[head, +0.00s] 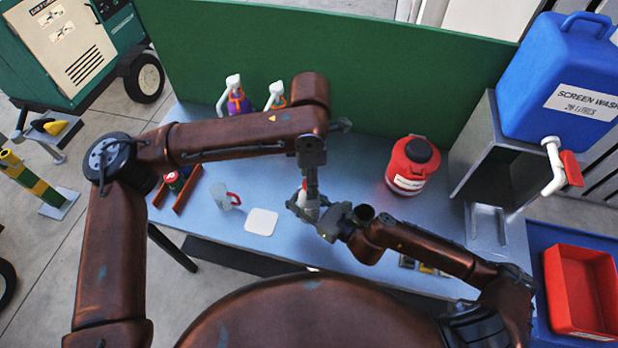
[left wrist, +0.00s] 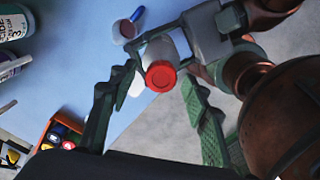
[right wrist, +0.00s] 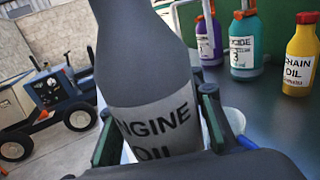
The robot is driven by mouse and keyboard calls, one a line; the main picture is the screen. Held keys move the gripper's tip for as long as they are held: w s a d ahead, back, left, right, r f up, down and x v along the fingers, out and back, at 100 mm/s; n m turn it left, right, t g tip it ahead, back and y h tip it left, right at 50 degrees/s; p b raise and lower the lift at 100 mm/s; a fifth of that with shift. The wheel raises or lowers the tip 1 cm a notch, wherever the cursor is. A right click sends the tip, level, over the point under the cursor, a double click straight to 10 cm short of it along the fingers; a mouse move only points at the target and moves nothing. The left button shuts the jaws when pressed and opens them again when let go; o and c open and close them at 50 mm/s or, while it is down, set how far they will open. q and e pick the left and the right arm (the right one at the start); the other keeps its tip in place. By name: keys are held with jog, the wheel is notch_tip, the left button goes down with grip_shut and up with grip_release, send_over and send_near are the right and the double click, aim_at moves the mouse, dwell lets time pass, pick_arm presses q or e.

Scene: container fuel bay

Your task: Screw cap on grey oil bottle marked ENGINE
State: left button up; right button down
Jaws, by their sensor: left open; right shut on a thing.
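The grey bottle (right wrist: 148,55) reads "...NGINE OIL" on its pale label in the right wrist view; its top is out of that frame. My right gripper (head: 309,209) is shut on the bottle and holds it over the bench. A round red cap (left wrist: 161,76) shows at the bottle's top end in the left wrist view; I cannot tell how tightly it sits. My left gripper (left wrist: 157,80) is open, with its fingers on either side of the cap and apart from it. In the head view my left arm reaches down over the bottle and hides much of it.
Spray bottles stand by the green backboard (head: 330,45). A blue screen wash tank (head: 560,80) is at right.

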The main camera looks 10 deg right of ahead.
pick_arm(q)
jog(key=shift+r, duration=2.25)
jog(key=shift+c, duration=0.4)
